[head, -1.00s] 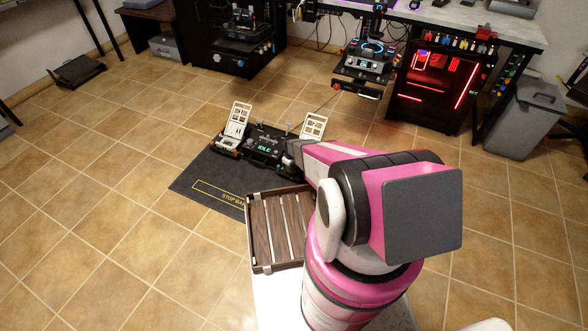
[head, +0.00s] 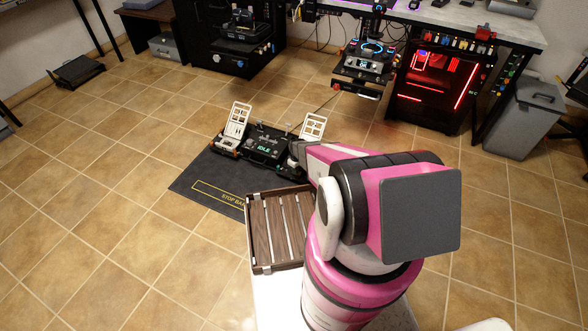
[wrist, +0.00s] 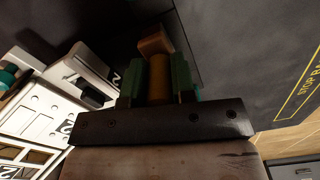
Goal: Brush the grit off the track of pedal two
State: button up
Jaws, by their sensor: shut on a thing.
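The pedal unit (head: 262,150) is a dark base on the floor mat, with a small display reading IDLE. A white pedal plate (head: 237,120) stands at its left and another white pedal plate (head: 313,126) at its right. In the wrist view, white parts marked 2 (wrist: 42,112) lie just left of my gripper (wrist: 157,80). Its green fingertips are shut on an orange-brown block-like thing, perhaps the brush handle (wrist: 158,72). Its far end is angled, and bristles cannot be made out. In the head view my arm hides most of the gripper, at the unit's right end. No grit can be made out.
A dark mat (head: 205,180) with yellow lettering lies under the unit. A brown slatted tray (head: 250,235) stands in front, close to my arm. Printers, a red-lit cabinet (head: 435,88) and a grey bin (head: 525,115) stand at the back.

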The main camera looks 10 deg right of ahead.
jog(key=shift+w+a, duration=1.25)
jog(key=shift+a, duration=0.3)
jog(key=shift+s+d, duration=0.55)
jog(key=shift+d, duration=0.3)
jog(key=shift+s+d, duration=0.55)
jog(key=shift+d, duration=0.25)
jog(key=shift+w+a, duration=1.25)
jog(key=shift+a, duration=0.25)
jog(key=shift+s+d+f, duration=0.1)
jog(key=shift+s+d, duration=0.45)
jog(key=shift+d, duration=0.3)
jog(key=shift+s+d, duration=0.55)
jog(key=shift+d, duration=0.3)
jog(key=shift+w+a, duration=1.3)
jog(key=shift+a, duration=0.3)
notch_tip(320, 180, up, 11)
jog(key=shift+r, duration=0.25)
